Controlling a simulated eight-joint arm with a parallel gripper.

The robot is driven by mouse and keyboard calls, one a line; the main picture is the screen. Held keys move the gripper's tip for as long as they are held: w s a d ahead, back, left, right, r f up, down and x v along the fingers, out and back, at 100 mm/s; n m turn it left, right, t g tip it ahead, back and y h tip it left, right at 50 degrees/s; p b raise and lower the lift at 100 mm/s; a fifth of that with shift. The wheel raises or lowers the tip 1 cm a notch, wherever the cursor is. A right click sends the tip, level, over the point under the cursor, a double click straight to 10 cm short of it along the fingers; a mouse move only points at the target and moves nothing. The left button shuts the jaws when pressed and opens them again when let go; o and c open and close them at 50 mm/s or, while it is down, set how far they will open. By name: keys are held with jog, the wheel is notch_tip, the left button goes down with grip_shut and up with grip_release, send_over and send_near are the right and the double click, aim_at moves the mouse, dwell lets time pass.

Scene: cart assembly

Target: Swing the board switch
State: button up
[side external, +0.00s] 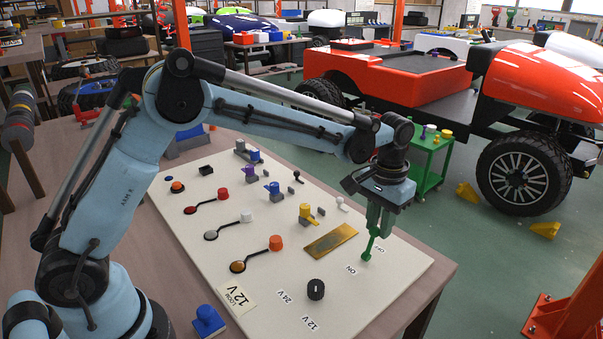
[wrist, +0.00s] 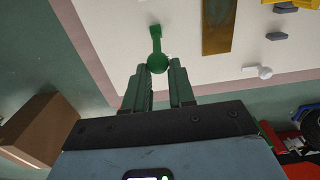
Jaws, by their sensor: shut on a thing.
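My gripper (side external: 376,228) points down over the switch from above. In the wrist view my gripper (wrist: 158,72) has its two green fingers on either side of the knob, shut on it.
A brass plate (side external: 331,241), a black dial (side external: 316,289) and a yellow-topped switch (side external: 306,212) stand on the board left of my gripper. A green cart (side external: 430,165) and a red vehicle (side external: 390,78) stand beyond the table. The board's right corner is clear.

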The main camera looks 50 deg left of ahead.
jog(key=shift+w, duration=0.1)
jog(key=shift+w+f, duration=0.2)
jog(key=shift+w, duration=0.35)
jog(key=o, duration=0.9)
jog(key=shift+s+r, duration=0.1)
notch_tip(320, 180, up, 12)
jog(key=s+a+r+t, duration=0.2)
jog(key=s+a+r, duration=0.1)
jog(key=s+a, duration=0.15)
jog(key=s+a+f+t, duration=0.1)
jog(key=s+a+f, duration=0.1)
jog(key=s, duration=0.3)
jog(key=s+a+f+t, duration=0.2)
jog(key=s+f, duration=0.1)
jog(key=s, duration=0.2)
jog(key=s+a+f+t, duration=0.2)
jog(key=s, duration=0.3)
jog(key=shift+s+a+f, duration=0.25)
jog(key=shift+f, duration=0.05)
